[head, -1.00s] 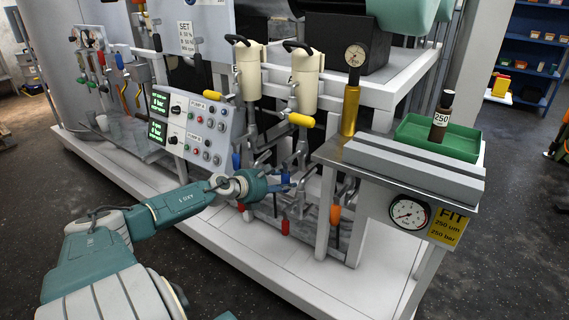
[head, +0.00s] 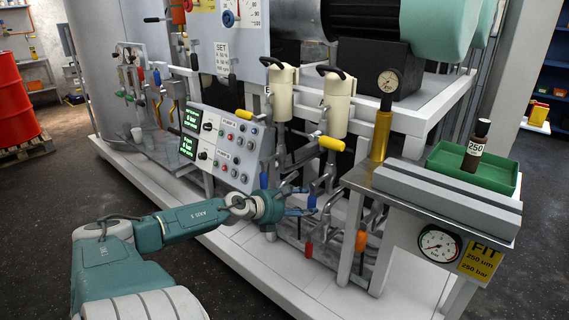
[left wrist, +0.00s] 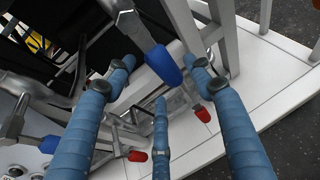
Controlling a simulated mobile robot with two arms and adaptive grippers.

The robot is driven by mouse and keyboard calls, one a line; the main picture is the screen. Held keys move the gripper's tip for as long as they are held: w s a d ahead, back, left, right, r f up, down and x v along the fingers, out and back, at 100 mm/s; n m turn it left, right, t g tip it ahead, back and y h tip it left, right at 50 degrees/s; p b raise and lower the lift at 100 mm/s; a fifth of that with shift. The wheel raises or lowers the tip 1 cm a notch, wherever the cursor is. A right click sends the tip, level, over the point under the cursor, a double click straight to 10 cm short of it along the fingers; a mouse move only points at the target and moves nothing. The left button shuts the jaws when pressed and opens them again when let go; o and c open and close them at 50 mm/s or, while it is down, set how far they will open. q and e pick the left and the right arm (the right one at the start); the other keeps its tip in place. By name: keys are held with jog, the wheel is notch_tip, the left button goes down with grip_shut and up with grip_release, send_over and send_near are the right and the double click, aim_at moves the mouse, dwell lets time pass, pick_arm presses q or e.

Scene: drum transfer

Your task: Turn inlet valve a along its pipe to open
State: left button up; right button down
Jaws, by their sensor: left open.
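A blue valve handle (head: 312,202) is low on the pipework below the right cream-coloured pump, and I take it as inlet valve a, though no label on it is readable. My left gripper (head: 300,201) is open beside it. In the left wrist view the blue handle (left wrist: 163,65) shows in the gap between the spread blue fingers, with no finger visibly closed on it. A second blue handle (head: 264,181) stands to the left in the head view; a blue handle also shows at the left of the wrist view (left wrist: 48,144). My right gripper is not in view.
A red handle (head: 309,249) and an orange handle (head: 361,240) hang low near the gripper. Yellow handles (head: 332,143) sit higher. The control panel (head: 223,148) is left; a grey bench with a green tray (head: 445,165) is right. Open floor lies in front.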

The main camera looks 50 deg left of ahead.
pick_arm(q)
jog(key=v, duration=0.8)
jog(key=shift+s, duration=0.2)
dwell(0.5)
